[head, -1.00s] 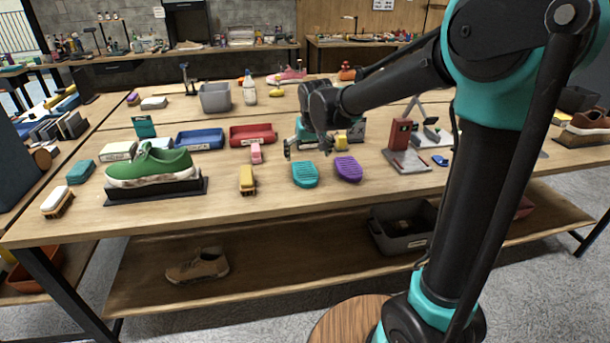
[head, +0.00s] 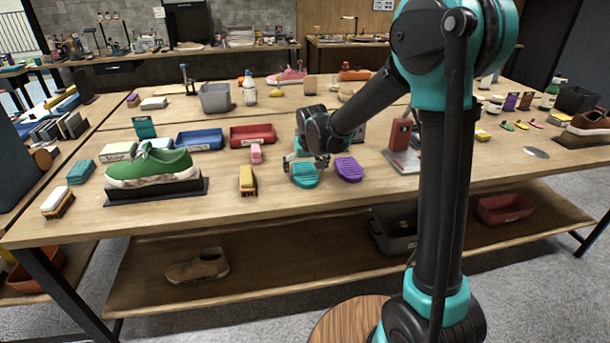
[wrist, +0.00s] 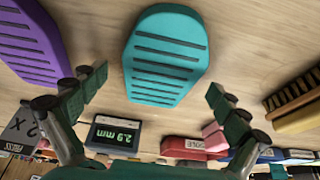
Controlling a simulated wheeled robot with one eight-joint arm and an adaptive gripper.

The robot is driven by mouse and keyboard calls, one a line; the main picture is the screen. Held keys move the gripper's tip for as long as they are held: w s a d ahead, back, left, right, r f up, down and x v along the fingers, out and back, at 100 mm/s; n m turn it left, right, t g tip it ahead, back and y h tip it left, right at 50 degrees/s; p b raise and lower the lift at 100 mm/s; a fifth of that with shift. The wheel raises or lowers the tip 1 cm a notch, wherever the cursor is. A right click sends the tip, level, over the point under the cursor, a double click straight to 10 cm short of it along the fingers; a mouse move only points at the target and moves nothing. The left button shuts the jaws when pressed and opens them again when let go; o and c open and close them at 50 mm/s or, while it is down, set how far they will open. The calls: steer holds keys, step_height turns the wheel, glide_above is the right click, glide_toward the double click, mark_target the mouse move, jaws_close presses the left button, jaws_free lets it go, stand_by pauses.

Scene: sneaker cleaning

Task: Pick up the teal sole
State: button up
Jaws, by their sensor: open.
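The teal sole (head: 305,176) lies flat on the wooden table, left of the purple sole (head: 349,168). In the wrist view the teal sole (wrist: 166,55) has dark grooves across it. My gripper (head: 305,160) is open over the back end of the teal sole in the head view. In the wrist view the two fingers of my gripper (wrist: 158,82) stand apart on either side of the sole's near end, and nothing is held. I cannot tell the exact height of the fingertips above the table.
The purple sole (wrist: 32,42) lies close beside one finger. A yellow brush (head: 247,180) and a pink block (head: 256,154) are to the left. A green sneaker (head: 150,167) sits on a black stand. A red upright device (head: 400,140) stands to the right. Table in front is clear.

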steer(key=shift+c, duration=0.2)
steer(key=c, duration=1.3)
steer(key=shift+o, duration=0.2)
steer(key=shift+r, duration=0.1)
